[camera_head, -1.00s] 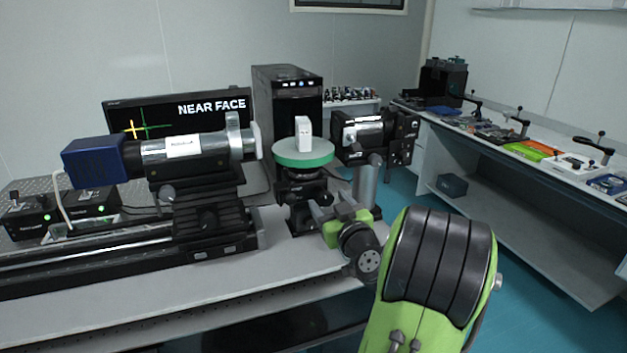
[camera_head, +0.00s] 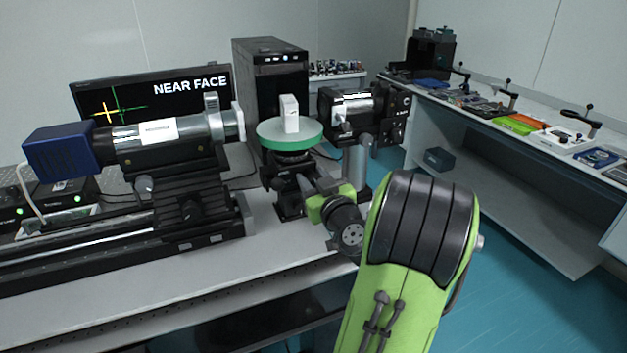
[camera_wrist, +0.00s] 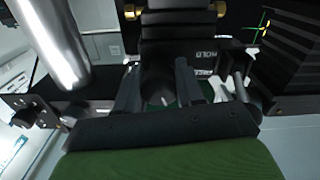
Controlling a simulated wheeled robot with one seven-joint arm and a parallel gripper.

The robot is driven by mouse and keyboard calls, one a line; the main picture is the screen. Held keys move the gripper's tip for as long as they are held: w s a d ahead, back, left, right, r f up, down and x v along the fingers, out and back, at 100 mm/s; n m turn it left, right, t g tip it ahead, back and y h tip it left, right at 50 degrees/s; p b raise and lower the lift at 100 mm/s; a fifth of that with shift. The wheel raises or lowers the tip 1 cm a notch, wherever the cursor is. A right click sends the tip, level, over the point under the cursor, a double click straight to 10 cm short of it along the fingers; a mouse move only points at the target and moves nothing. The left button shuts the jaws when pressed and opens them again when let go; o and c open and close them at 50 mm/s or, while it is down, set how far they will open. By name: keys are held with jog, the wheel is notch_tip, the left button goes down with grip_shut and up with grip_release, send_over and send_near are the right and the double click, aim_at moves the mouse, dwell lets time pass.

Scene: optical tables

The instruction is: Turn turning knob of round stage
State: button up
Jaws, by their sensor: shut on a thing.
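The round stage has a green-rimmed disc (camera_head: 290,135) on a dark mount, with a white block (camera_head: 289,114) standing on top. My gripper (camera_head: 312,188) is at the front right of the mount, below the disc. In the wrist view my two dark fingers (camera_wrist: 157,88) reach up on either side of a dark round knob (camera_wrist: 158,80) under the stage and are shut on it. Labels reading HOLD and apparently FREE show just right of the fingers. In the head view the knob is hidden by my gripper.
A silver-and-black tube with a blue camera (camera_head: 60,150) stands on a rail to the left. A lens unit on a silver post (camera_head: 360,160) is close to my gripper's right. The monitor (camera_head: 150,100) reads NEAR FACE. A side bench (camera_head: 470,140) holds small parts at right.

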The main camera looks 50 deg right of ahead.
jog(key=shift+f+m+b, duration=0.1)
jog(key=shift+m+b, duration=0.8)
jog(key=shift+m, duration=0.9)
jog(key=o, duration=1)
jog(key=shift+o, duration=0.2)
